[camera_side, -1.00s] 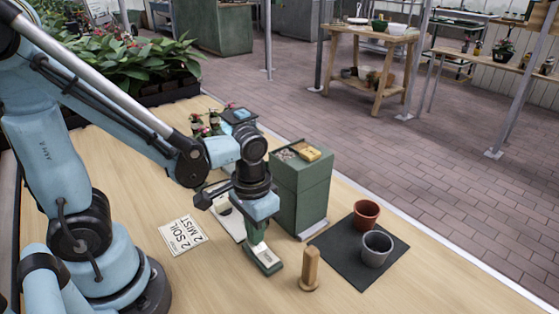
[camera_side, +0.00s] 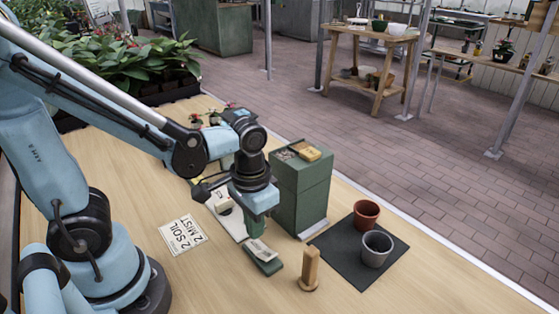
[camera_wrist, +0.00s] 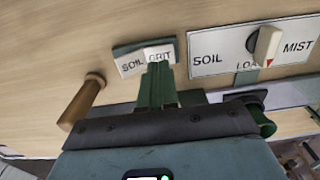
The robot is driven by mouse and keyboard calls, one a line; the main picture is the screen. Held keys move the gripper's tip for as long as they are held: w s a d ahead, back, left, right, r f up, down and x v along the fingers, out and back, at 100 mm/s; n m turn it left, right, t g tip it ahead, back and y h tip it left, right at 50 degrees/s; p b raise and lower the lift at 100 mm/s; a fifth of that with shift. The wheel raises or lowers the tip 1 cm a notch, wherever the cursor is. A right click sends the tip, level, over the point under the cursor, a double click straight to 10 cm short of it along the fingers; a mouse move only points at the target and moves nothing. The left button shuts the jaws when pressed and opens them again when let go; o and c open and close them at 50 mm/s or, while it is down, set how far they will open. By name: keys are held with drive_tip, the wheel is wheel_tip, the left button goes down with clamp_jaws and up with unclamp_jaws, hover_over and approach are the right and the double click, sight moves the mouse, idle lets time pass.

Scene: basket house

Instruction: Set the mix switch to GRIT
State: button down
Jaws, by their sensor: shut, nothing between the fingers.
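The mix switch is a green-based rocker with a white face (camera_side: 259,249) on the table. In the wrist view its face (camera_wrist: 131,65) reads SOIL on the left and GRIT on the right. My gripper (camera_side: 255,231) is shut and empty, pointing down at the switch. In the wrist view the closed fingertips (camera_wrist: 158,68) are at the near edge of the GRIT half and cover part of it. The two halves appear set at different angles, but I cannot tell which is pressed down, nor whether the fingertips touch it.
A dial plate (camera_wrist: 208,62) with a white knob (camera_wrist: 268,43) lies right of the switch in the wrist view. A wooden peg (camera_side: 310,270), green box (camera_side: 301,198), dark mat (camera_side: 340,262) with red pot (camera_side: 366,215) and grey pot (camera_side: 376,249), and card (camera_side: 182,234) surround it.

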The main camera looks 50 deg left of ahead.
drive_tip(key=shift+r, duration=2.35)
drive_tip(key=w+a+r+t, duration=0.3)
drive_tip(key=a+r+t, duration=0.1)
drive_tip(key=t, duration=0.3)
drive_tip(key=shift+w, duration=0.25)
